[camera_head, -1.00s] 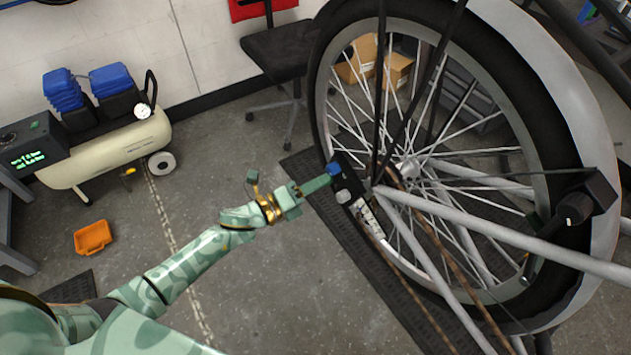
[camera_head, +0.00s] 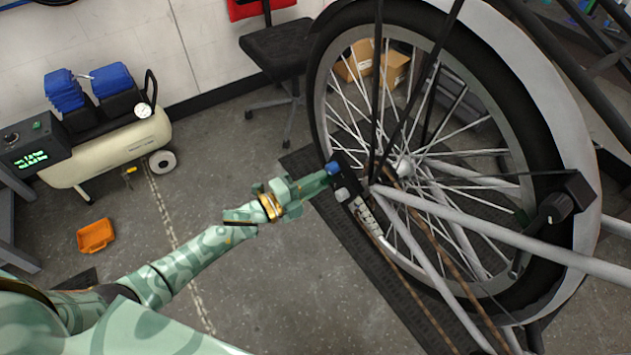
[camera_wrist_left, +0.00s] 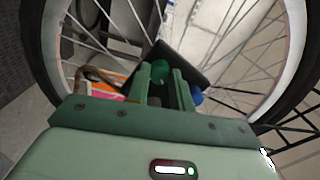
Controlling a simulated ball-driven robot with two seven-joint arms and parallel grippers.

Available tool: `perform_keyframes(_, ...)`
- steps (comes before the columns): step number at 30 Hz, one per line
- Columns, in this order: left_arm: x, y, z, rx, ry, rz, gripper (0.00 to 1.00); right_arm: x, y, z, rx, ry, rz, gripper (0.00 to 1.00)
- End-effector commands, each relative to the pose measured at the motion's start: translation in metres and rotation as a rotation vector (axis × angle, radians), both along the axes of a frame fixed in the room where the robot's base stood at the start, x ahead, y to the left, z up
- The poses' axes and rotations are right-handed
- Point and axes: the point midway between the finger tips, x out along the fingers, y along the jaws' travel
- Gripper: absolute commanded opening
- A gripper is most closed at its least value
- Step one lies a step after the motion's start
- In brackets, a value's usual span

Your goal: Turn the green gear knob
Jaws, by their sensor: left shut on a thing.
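The green gear knob (camera_wrist_left: 159,76) shows in the left wrist view, on a dark box (camera_wrist_left: 184,62) beside the bike wheel. My left gripper (camera_wrist_left: 162,84) has one finger on each side of this knob and is shut on it. In the head view my left gripper (camera_head: 322,179) reaches the box (camera_head: 349,180) near the wheel hub, and I cannot make out the green knob there. A blue knob (camera_head: 333,168) sits on the box close to the fingertips; it also shows in the left wrist view (camera_wrist_left: 196,96). My right gripper is not in view.
The spoked wheel (camera_head: 543,110) and grey frame tubes (camera_head: 500,234) stand right of my gripper. A black mat (camera_head: 415,319) lies below the wheel. An orange tray (camera_head: 95,236) and a compressor (camera_head: 117,147) are at the left. The floor between is clear.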

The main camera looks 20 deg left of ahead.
Motion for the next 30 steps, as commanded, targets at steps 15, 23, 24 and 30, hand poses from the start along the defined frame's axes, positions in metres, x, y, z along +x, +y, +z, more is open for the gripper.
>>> perform_keyframes(15,-0.0004,0.0008,-0.0015,-0.001,0.005,0.002,0.44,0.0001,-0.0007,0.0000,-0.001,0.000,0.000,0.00)
perform_keyframes(23,-0.0002,0.0003,-0.0006,-0.002,0.003,0.001,0.44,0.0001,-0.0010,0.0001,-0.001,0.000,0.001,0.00)
perform_keyframes(24,-0.0002,0.0003,-0.0006,-0.002,0.003,0.001,0.44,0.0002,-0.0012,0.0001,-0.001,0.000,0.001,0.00)
perform_keyframes(30,-0.0072,0.0059,-0.0002,-0.002,0.004,0.001,0.44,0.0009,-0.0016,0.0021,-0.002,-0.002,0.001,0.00)
